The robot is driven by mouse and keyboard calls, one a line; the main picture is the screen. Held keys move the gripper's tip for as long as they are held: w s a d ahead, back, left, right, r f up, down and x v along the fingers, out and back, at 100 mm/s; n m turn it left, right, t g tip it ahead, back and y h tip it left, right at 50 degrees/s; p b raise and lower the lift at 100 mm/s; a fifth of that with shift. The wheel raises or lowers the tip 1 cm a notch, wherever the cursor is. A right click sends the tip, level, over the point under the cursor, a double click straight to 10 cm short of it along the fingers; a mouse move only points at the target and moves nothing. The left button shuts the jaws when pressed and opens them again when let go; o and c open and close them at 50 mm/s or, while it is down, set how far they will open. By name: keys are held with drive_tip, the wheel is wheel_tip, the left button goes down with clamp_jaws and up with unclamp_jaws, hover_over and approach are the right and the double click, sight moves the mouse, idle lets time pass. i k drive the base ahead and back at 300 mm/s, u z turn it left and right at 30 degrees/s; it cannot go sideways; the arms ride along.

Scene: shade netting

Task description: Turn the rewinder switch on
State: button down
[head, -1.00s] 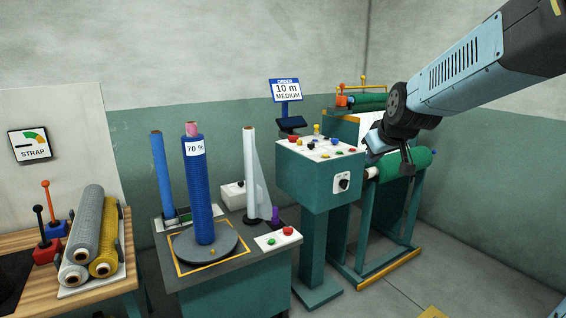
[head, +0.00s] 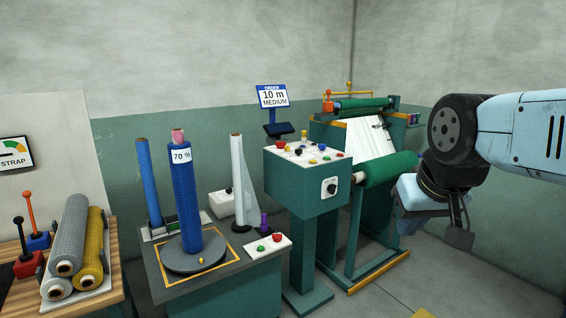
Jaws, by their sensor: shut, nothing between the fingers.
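The teal control pedestal (head: 298,196) stands right of centre in the head view. On its front face is a white plate with a black rotary switch (head: 332,188); the plate's lettering and the knob's position are too small to read. Behind it stands the rewinder frame (head: 360,130) with a green netting roll (head: 387,169). My gripper (head: 458,236) is shut and empty. It hangs at the right, clear of the pedestal and the switch. The wrist partly hides it.
The pedestal's sloped top (head: 307,152) carries several coloured buttons. To its left, a bench (head: 235,279) holds upright rolls and a small button box (head: 262,249). A wooden table (head: 104,287) with netting rolls stands far left. Floor is free at the right.

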sight(281, 145)
drive_tip(key=u, duration=0.2)
drive_tip(key=i, duration=2.2)
drive_tip(key=u, duration=0.1)
